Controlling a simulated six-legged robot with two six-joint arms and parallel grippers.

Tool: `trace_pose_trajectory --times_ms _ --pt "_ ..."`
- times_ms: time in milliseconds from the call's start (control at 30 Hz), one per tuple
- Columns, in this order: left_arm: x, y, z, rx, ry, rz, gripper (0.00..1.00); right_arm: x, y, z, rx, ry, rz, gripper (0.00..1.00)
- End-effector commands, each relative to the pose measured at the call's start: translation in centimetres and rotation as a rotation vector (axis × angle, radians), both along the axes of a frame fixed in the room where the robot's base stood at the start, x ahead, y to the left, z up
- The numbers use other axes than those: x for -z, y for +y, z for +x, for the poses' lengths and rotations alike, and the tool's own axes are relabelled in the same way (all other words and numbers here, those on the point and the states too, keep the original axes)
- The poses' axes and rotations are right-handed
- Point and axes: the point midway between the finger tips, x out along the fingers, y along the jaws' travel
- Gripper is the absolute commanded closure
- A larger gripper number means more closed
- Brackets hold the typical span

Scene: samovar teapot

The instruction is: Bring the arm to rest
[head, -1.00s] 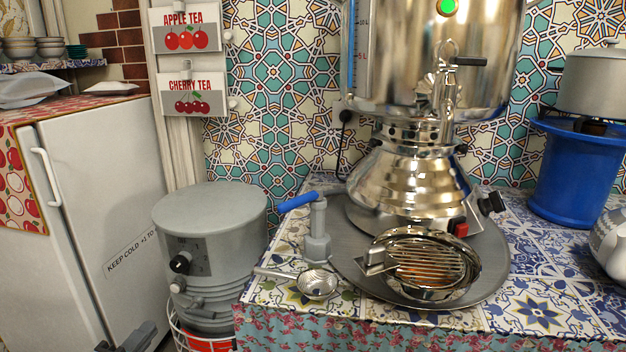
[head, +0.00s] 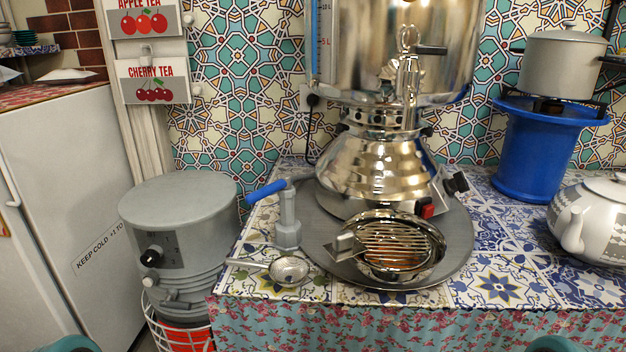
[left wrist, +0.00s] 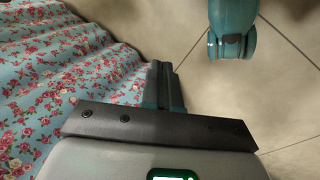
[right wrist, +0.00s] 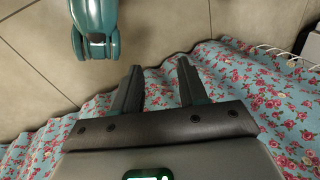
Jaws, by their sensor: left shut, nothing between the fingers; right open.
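My left gripper (left wrist: 164,84) shows in the left wrist view with its fingers together and nothing between them. It hangs beside the flowered cloth, above the tiled floor. My right gripper (right wrist: 160,80) shows in the right wrist view with its fingers apart and empty, in front of the same flowered cloth (right wrist: 245,85). Neither gripper shows in the head view, where only small teal parts of my arms show at the bottom edge. The steel samovar (head: 372,165) stands on a round grey tray (head: 462,235) on the table.
A drip bowl with a grate (head: 395,245), a strainer (head: 290,270) and a blue-handled tap (head: 288,220) are at the table's front. A patterned teapot (head: 595,225) and blue stand (head: 540,150) are at right. A grey drum (head: 180,210) and white fridge (head: 65,170) are at left.

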Motion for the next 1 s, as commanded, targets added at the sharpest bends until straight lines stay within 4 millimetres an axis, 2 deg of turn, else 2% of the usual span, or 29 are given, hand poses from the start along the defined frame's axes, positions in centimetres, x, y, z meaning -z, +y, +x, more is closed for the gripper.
trace_pose_trajectory --times_ms 33,167,267,500,600,700,833,933,1000 --pt "-3.0 -0.1 -0.1 0.003 0.001 0.0 1.0 -3.1 0.0 0.0 -0.002 0.0 0.0 0.57" --pt "-6.8 -0.2 -0.2 0.011 0.003 -0.002 1.0 -6.8 0.2 -0.3 -0.009 0.006 0.002 0.57" --pt "-10.5 -0.3 -0.4 0.017 0.007 -0.003 1.0 -10.5 0.4 -0.5 -0.014 0.01 0.003 0.57" --pt "-21.2 -0.8 -1.0 0.035 0.02 -0.007 1.0 -21.2 0.8 -1.1 -0.032 0.025 0.008 0.57" --pt "-25.3 -1.0 -1.2 0.043 0.026 -0.009 1.0 -25.3 1.0 -1.3 -0.039 0.031 0.009 0.57" --pt "-28.7 -1.1 -1.5 0.049 0.031 -0.011 1.0 -28.7 1.1 -1.5 -0.046 0.035 0.011 0.57" --pt "-31.3 -1.2 -1.6 0.054 0.036 -0.012 1.0 -31.3 1.3 -1.7 -0.051 0.04 0.012 0.57" --pt "-32.0 -1.3 -1.7 0.057 0.037 -0.013 1.0 -32.0 1.3 -1.8 -0.053 0.042 0.013 0.57" --pt "-31.7 -1.3 -1.8 0.057 0.037 -0.013 1.0 -31.6 1.3 -1.8 -0.054 0.043 0.013 0.57"
